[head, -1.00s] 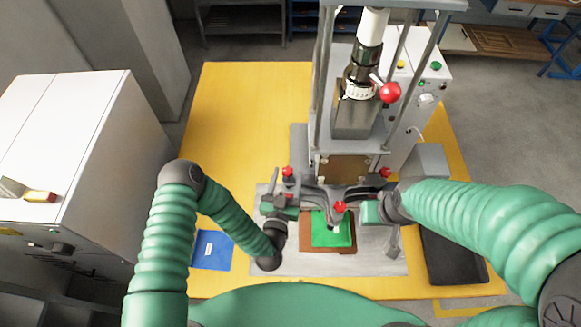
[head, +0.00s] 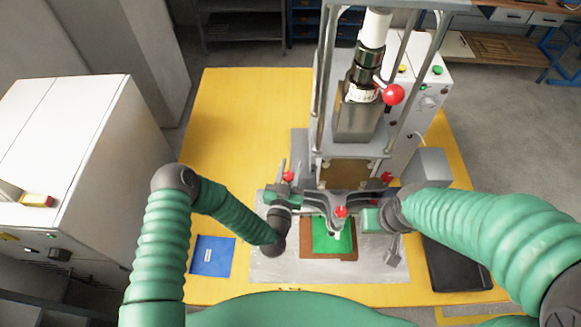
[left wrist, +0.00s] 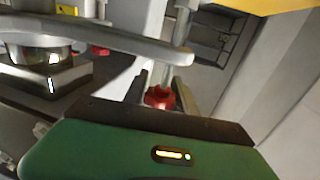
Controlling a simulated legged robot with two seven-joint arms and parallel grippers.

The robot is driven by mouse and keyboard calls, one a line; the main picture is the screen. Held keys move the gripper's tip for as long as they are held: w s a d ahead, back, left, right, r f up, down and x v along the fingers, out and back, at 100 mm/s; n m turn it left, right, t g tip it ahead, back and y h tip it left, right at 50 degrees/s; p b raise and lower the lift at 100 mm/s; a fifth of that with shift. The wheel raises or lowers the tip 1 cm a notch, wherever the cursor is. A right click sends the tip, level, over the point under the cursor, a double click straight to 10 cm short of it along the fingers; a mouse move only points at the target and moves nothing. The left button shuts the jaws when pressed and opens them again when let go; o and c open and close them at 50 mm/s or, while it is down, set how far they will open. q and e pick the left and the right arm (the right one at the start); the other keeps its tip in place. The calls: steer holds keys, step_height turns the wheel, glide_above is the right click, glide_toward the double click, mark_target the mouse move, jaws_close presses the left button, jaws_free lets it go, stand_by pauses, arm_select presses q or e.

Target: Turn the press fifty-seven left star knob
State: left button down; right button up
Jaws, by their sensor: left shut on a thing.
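The press (head: 348,170) stands on the yellow table. Its left star knob (head: 289,177) is small and red, at the left of the press's lower front. My left gripper (head: 284,183) is at this knob, shut on it. In the left wrist view the red star knob (left wrist: 159,97) shows between the grey fingers, its lower part hidden by my gripper body. Two more red knobs show: a front middle one (head: 341,211) and a right one (head: 387,177). My right gripper (head: 358,217) is just right of the middle knob; its fingers are too unclear to judge.
A green piece (head: 333,236) lies on a brown block (head: 312,254) under the press front. A red ball-ended lever (head: 393,94) is higher up. A blue card (head: 212,255) lies at left and a black tray (head: 455,262) at right.

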arm_select(q)
steer(key=shift+h, duration=0.3)
steer(key=m+h+b, duration=0.1)
steer(key=m+g+h+b, duration=0.1)
steer(key=h, duration=0.1)
steer(key=shift+d+f+m, duration=0.15)
steer(key=shift+d+m, duration=0.15)
steer(key=m+g+h+b, duration=0.3)
steer(key=m+g+b, duration=0.1)
steer(key=s+d+m+g+h+b, duration=0.1)
steer(key=m+g+h+b, duration=0.3)
steer(key=g, duration=0.1)
steer(key=s+m+g+h+b, duration=0.1)
steer(key=m+g+h+b, duration=0.2)
steer(key=g+h+b, duration=0.1)
steer(key=shift+s+d+f+m+g, duration=0.15)
steer(key=shift+d+m+g, duration=0.25)
steer(key=shift+g, duration=0.1)
steer(key=m+g+b, duration=0.1)
steer(key=g, duration=0.1)
steer(key=m+g+b, duration=0.2)
steer(key=g, duration=0.1)
steer(key=shift+s, duration=0.4)
steer(key=shift+s+r+m+g+b, duration=0.1)
steer(key=shift+r+m+g+b, duration=0.25)
steer(key=shift+g+b, duration=0.2)
